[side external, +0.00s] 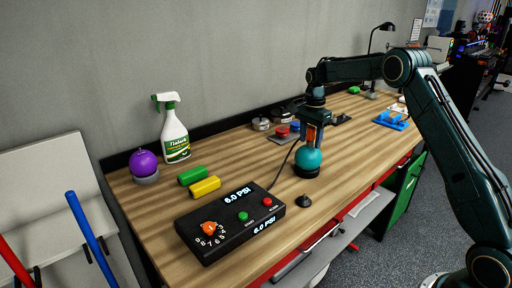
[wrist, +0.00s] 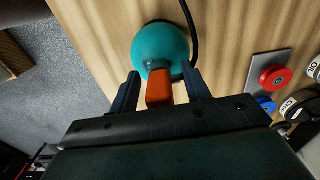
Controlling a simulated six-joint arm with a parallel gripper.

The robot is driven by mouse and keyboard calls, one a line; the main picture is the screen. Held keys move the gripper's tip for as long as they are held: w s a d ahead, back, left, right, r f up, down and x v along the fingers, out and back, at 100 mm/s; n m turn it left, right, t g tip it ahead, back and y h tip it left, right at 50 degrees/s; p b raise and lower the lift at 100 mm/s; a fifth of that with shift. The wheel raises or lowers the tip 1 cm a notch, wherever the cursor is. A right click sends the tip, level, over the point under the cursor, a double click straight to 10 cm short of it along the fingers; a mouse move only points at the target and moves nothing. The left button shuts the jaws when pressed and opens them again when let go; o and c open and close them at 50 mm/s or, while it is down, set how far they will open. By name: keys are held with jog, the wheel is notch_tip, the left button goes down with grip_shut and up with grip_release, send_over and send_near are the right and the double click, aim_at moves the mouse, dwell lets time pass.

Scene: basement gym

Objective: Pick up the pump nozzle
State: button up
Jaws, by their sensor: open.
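The pump nozzle, an orange block (wrist: 160,88), shows in the wrist view between the two fingers of my gripper (wrist: 161,90), against the teal ball. In the side view, its orange part (side external: 311,133) shows just above the ball, partly hidden by my gripper (side external: 312,142). My gripper is open, pointing down, with one finger on each side of the nozzle and visible gaps in the wrist view. The teal ball (side external: 308,158) sits on a dark ring base. A black hose (side external: 284,164) runs from the control box up toward the nozzle; its joint is hidden.
The black control box (side external: 230,222) reads 6.0 PSI. A small black cone (side external: 304,201) stands near the table's front edge. Green (side external: 193,175) and yellow (side external: 205,187) blocks, a spray bottle (side external: 174,132) and a purple ball (side external: 143,163) stand at left.

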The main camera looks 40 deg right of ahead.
aim_at(311, 127)
jog(key=shift+c, duration=0.5)
grip_shut()
jog(key=shift+r, duration=0.15)
notch_tip(311, 127, up, 20)
dwell(0.7)
jog(key=shift+a+f, duration=0.1)
jog(key=shift+f, duration=0.15)
dwell(0.6)
